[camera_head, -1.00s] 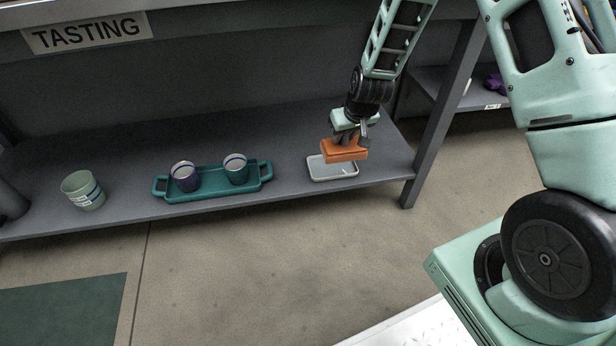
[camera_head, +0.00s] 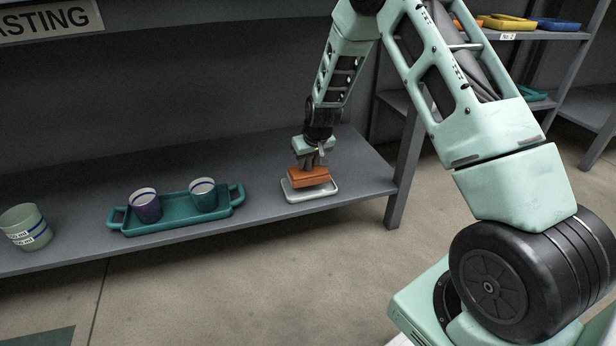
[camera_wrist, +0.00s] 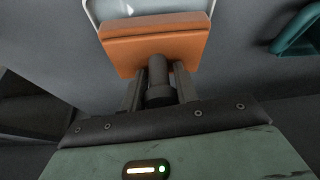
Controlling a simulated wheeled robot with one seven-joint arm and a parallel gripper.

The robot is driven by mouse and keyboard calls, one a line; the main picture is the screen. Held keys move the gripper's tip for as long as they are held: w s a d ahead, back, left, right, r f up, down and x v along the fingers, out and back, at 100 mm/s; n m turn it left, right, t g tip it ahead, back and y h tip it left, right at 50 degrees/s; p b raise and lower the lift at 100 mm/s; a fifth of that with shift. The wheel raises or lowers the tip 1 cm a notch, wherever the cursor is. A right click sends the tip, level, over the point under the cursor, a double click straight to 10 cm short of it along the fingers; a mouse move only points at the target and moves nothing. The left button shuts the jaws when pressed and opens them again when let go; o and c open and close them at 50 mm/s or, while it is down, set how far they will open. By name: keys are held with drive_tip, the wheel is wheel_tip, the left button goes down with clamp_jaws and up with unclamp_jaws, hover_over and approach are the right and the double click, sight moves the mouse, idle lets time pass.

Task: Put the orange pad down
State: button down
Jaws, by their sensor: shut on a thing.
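The orange pad (camera_head: 309,177) is a flat block held in my gripper (camera_head: 310,166). My gripper points down and is shut on the pad. The pad is over a small light grey tray (camera_head: 312,195) on the shelf; I cannot tell whether it touches the tray. In the wrist view the pad (camera_wrist: 155,47) sits at the fingertips of my gripper (camera_wrist: 160,75).
A pale green cup (camera_head: 25,228) stands at the far left of the shelf (camera_head: 268,207). A shelf post (camera_head: 403,180) rises on the right.

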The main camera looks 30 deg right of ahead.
sight(308, 169)
drive_tip(key=shift+f+b, duration=0.85)
drive_tip(key=shift+f, duration=0.7)
drive_tip(key=shift+f, duration=0.15)
drive_tip(key=c, duration=1.1)
unclamp_jaws()
drive_tip(key=shift+o, duration=0.2)
